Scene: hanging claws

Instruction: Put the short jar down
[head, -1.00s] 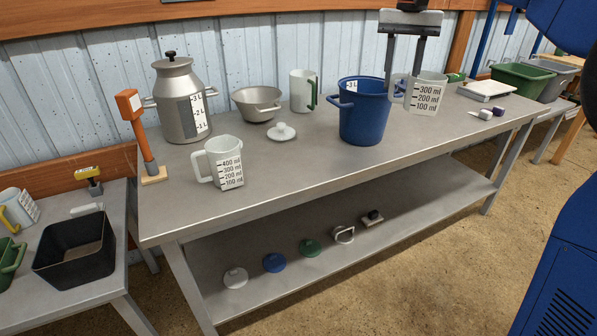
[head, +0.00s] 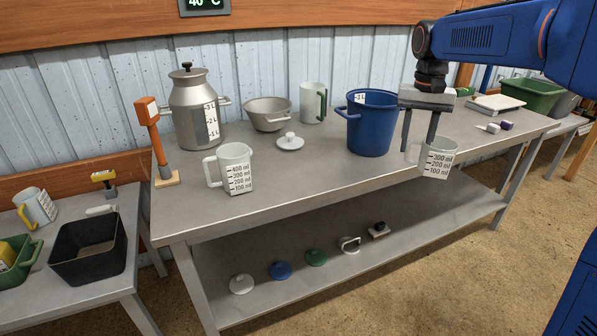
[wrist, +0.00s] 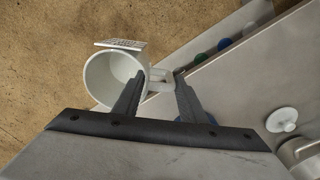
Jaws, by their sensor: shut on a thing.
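The short jar (head: 440,160) is a white measuring jug with a handle and a scale marked 300, 200 and 100 ml. My gripper (head: 418,147) holds it from above, upright, with the fingers at its handle side. The jar appears at the front edge of the steel table (head: 330,196); whether it touches the top I cannot tell. In the wrist view, the jar (wrist: 112,78) shows its open, empty mouth against the floor, and the fingers (wrist: 156,88) stand on either side of its handle. A taller white jug (head: 236,168) marked to 400 ml stands on the table's left part.
A blue bucket (head: 371,125) stands close left of my gripper. A white lid (head: 290,142), a bowl (head: 268,114), a green-handled jug (head: 313,102) and a metal churn (head: 193,112) stand farther left. The front middle of the tabletop is clear.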

